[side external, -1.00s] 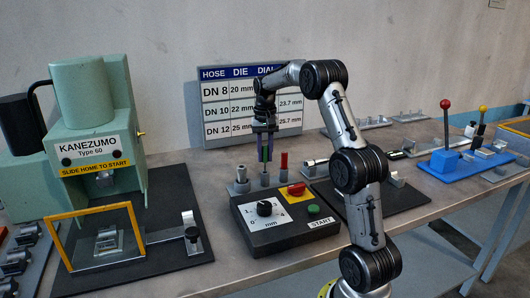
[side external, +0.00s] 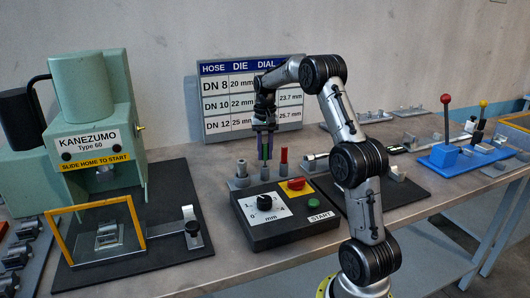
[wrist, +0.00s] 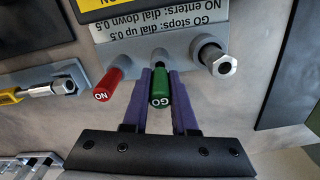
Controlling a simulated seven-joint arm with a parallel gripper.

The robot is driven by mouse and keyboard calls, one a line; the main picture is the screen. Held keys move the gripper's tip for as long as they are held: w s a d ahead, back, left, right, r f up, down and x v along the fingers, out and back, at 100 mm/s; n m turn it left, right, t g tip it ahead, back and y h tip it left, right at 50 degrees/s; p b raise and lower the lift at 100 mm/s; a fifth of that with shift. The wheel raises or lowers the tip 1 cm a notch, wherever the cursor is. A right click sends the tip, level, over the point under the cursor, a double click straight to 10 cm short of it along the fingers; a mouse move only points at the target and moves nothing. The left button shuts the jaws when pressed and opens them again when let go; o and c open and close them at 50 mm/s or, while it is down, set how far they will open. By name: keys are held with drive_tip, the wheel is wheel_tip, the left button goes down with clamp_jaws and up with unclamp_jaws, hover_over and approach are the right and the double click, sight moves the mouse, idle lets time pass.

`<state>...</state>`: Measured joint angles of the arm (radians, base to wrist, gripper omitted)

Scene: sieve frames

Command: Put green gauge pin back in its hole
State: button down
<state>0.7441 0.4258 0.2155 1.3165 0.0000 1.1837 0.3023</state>
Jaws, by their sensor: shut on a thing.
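The green gauge pin (wrist: 160,92), marked GO, is between the two purple fingers of my gripper (wrist: 162,80) in the wrist view. My gripper is shut on it. In the side view my gripper (side external: 265,148) points down over the grey gauge block (side external: 240,182), behind the dial box. The block also shows in the wrist view (wrist: 150,58). The red pin (wrist: 102,83), marked NO, stands to the left of the green one and also shows in the side view (side external: 284,155).
A silver hex-ended post (wrist: 217,60) stands right of the green pin. The dial box (side external: 285,220), with a black knob and green START button, is just in front of the block. The green press (side external: 95,115) stands left, and a label board (side external: 228,100) leans behind.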

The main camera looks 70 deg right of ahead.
drive_tip(key=shift+f, duration=0.45)
drive_tip(key=shift+f, duration=0.7)
drive_tip(key=shift+f, duration=0.2)
drive_tip(key=c, duration=0.6)
unclamp_jaws()
wheel_tip(320, 180, up, 14)
drive_tip(key=shift+f, duration=0.1)
